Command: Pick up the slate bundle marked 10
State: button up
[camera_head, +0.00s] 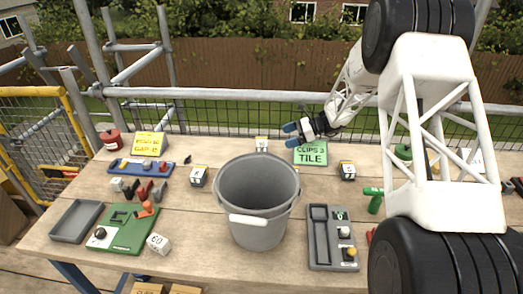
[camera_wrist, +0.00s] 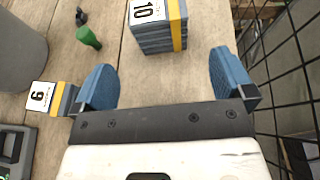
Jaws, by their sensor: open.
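The slate bundle marked 10 (camera_wrist: 155,38) is a stack of dark grey slates with a yellow band and a white label. It lies on the planks near the top of the wrist view, beyond my fingertips. In the head view a small labelled bundle (camera_head: 262,144) behind the bucket appears to be it, though its number is too small to read. My gripper (camera_wrist: 165,78) is open, with blue fingers spread apart and nothing between them. In the head view my gripper (camera_head: 292,132) is above the table's far side, right of that bundle and apart from it.
A grey bucket (camera_head: 256,215) stands mid-table. Another bundle (camera_wrist: 45,97), marked 6 or 9, lies beside my gripper's left finger. A green sign (camera_head: 310,156) reading CLIPS 3 TILE is near my gripper. A mesh fence (camera_wrist: 285,60) runs along the far side. A green object (camera_wrist: 88,37) lies near bundle 10.

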aim_at(262, 145)
jog(key=shift+a, duration=0.1)
jog(key=shift+x, duration=3.35)
jog(key=shift+s, duration=0.1)
jog(key=shift+x, duration=2.55)
jog(key=c, duration=1)
jog(key=shift+r, duration=5)
